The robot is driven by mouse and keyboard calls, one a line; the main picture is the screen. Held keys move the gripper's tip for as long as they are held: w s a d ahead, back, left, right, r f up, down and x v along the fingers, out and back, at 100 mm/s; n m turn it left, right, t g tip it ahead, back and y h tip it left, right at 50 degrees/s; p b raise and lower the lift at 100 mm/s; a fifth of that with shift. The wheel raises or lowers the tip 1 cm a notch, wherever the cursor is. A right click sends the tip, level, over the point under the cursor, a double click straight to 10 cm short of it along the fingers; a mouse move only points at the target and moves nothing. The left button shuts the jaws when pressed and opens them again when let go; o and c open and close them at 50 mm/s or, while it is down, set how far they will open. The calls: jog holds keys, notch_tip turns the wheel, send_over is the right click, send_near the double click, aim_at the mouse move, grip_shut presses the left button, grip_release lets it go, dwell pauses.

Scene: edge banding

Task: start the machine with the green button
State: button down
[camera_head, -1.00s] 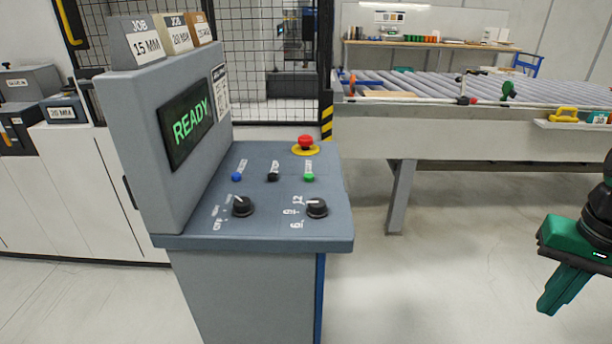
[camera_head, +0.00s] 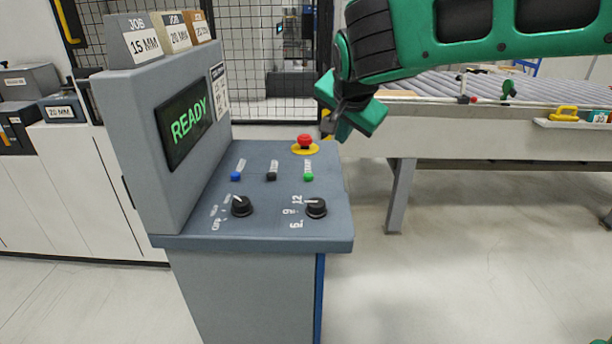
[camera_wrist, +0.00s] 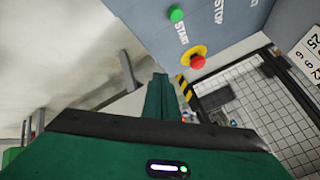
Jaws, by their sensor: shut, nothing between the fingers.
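The green button (camera_head: 308,176) sits on the sloped top of the grey control console (camera_head: 265,226), right of a black and a blue button. In the wrist view the green button (camera_wrist: 176,14) shows at the top, beside a START label. The console's screen (camera_head: 184,121) reads READY. My gripper (camera_head: 340,128) is shut and empty. In the head view it appears above and right of the green button, apart from the panel. In the wrist view its fingers (camera_wrist: 160,88) point toward the console edge, clear of the button.
A red emergency stop on a yellow base (camera_head: 305,144) sits behind the green button. Two black dials (camera_head: 316,208) (camera_head: 241,206) are at the panel's front. A roller conveyor (camera_head: 480,122) stands to the right. A mesh fence (camera_head: 262,75) stands behind.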

jog(key=r+t, duration=0.1)
jog(key=r, duration=0.1)
send_over(309, 177)
jog(key=shift+y, duration=0.4)
jog(key=shift+f, duration=4.45)
